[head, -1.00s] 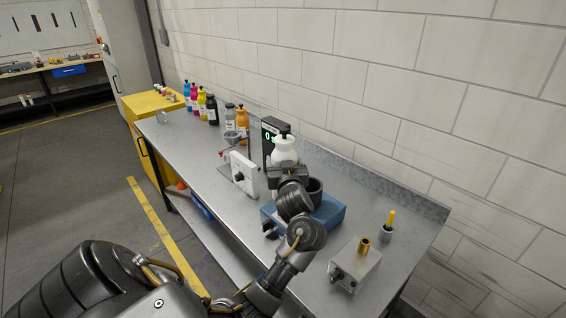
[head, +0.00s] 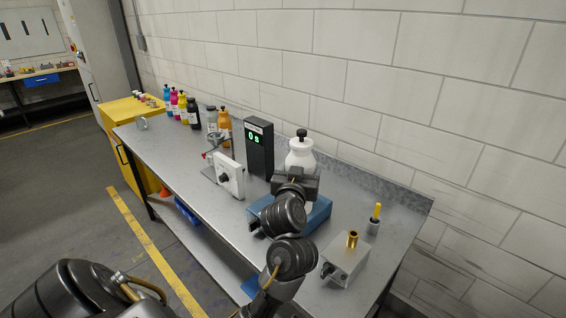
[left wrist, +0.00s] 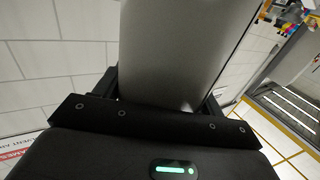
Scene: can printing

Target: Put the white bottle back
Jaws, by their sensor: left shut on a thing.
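The white bottle (head: 300,154) with a black cap is upright above the right half of the table in the head view. My left gripper (head: 297,181) is shut on it, hiding its lower part. In the left wrist view the bottle (left wrist: 185,50) fills the space between the fingers and looks grey in shadow. Whether its base touches anything is hidden. My right gripper is not in view.
A blue device (head: 318,214) lies behind and below my left gripper. A black timer (head: 259,150) reading 0 s and a white device (head: 230,176) stand to the left. Several coloured bottles (head: 182,108) line the back left. A silver box (head: 345,258) is at the right.

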